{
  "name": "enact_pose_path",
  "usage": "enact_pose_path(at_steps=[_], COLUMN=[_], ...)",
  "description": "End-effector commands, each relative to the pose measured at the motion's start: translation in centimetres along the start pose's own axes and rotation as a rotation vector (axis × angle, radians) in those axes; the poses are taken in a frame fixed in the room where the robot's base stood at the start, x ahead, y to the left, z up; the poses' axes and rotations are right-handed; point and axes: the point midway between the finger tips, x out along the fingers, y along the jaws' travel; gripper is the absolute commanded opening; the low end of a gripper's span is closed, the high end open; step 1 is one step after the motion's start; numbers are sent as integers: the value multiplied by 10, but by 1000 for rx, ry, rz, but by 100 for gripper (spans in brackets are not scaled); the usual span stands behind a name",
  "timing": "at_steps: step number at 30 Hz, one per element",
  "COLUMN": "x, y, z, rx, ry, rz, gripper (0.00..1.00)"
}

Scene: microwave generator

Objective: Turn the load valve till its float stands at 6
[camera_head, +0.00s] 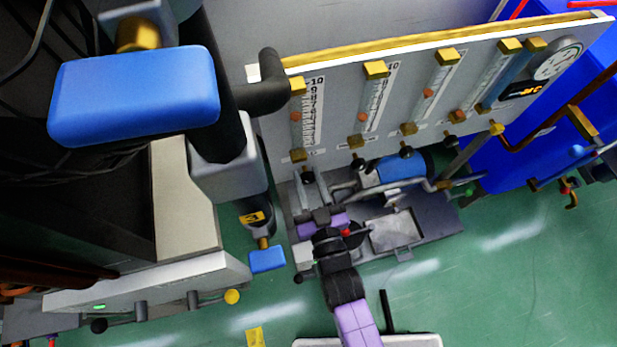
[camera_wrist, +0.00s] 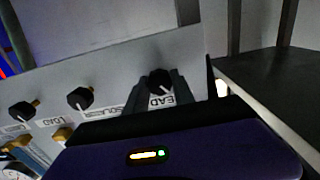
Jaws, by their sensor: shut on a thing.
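My gripper (camera_head: 308,184) reaches up to the leftmost black valve knob (camera_head: 307,176), below the leftmost flow tube (camera_head: 296,132) on the white panel. In the wrist view my gripper (camera_wrist: 160,92) has its two fingers on either side of this black knob (camera_wrist: 159,79), shut on it. The label (camera_wrist: 162,102) beside the knob is partly hidden, and I cannot read it surely. In the leftmost tube an orange float (camera_head: 296,116) stands around the middle of the scale (camera_head: 316,112). Its exact reading is too small to tell.
More black knobs (camera_head: 358,162) sit under the other tubes to the right, and in the wrist view they stand left of my gripper (camera_wrist: 80,98). A dark cabinet edge (camera_wrist: 275,75) is close on the right there. A blue handle block (camera_head: 135,95) hangs at upper left.

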Motion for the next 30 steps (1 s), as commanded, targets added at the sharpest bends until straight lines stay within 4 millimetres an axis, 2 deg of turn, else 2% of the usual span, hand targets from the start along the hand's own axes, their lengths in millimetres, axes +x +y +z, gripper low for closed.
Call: enact_pose_path(at_steps=[9, 10, 12, 13, 23, 26, 30], x=[0, 0, 0, 0, -2, -11, -34], y=[0, 0, 0, 0, 0, -2, -2], z=[0, 0, 0, 0, 0, 0, 0], rx=[-37, -37, -37, -37, -36, -34, -35], ry=[1, 1, 1, 1, 0, -1, -3], rz=[1, 1, 1, 1, 0, -2, -2], gripper=[0, 36, 50, 52, 52, 52, 52])
